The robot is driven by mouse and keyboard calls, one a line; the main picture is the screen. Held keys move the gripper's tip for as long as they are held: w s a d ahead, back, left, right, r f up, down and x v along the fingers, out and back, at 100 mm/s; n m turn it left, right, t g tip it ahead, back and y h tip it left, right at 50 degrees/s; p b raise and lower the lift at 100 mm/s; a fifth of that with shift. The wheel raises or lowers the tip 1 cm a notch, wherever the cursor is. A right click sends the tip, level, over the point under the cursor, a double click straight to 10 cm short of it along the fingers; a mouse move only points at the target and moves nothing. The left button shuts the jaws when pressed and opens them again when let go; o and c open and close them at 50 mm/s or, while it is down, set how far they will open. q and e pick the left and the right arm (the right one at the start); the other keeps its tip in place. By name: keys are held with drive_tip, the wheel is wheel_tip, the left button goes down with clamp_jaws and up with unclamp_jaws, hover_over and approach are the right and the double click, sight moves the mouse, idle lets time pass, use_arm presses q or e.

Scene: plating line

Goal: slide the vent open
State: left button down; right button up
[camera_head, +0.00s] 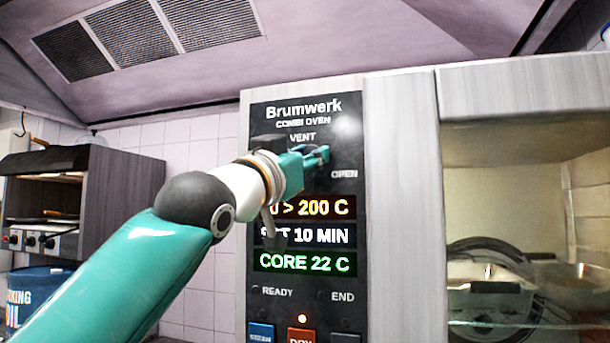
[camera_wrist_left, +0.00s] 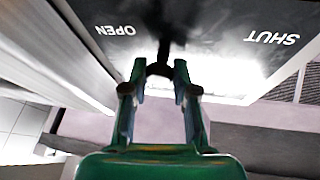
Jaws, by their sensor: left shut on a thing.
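The combi oven's black control panel (camera_head: 340,105) carries the word VENT, with OPEN below it on the right. In the left wrist view, OPEN and SHUT appear upside down on the panel (camera_wrist_left: 215,25). My left gripper (camera_head: 322,156) reaches the panel from the left, just under VENT and beside OPEN. In the left wrist view its fingers (camera_wrist_left: 159,76) are shut on a small dark vent knob (camera_wrist_left: 159,69). The knob lies between the two words, nearer OPEN. My arm hides the SHUT word in the head view. My right gripper is in neither view.
Lit displays (camera_head: 305,235) and several buttons (camera_head: 302,335) lie below the gripper on the panel. A glass-fronted compartment (camera_head: 525,215) with pans is at the right. A smaller oven (camera_head: 115,190) and a blue oil drum (camera_head: 35,290) stand at the left.

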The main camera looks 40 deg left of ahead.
use_arm(q)
drive_tip(key=shift+w+d+f, duration=0.1)
drive_tip(key=shift+w+d, duration=0.2)
drive_tip(key=shift+d, duration=0.35)
drive_tip(key=c, duration=1.2)
unclamp_jaws()
drive_tip(key=shift+d, duration=0.1)
drive_tip(key=shift+o, duration=1.4)
drive_tip(key=shift+d, duration=0.2)
drive_tip(key=shift+a, duration=0.1)
drive_tip(key=shift+a, duration=0.1)
drive_tip(key=shift+s, duration=0.15)
drive_tip(key=v, duration=1.1)
drive_tip(key=shift+s+f, duration=0.2)
drive_tip(key=shift+s, duration=0.1)
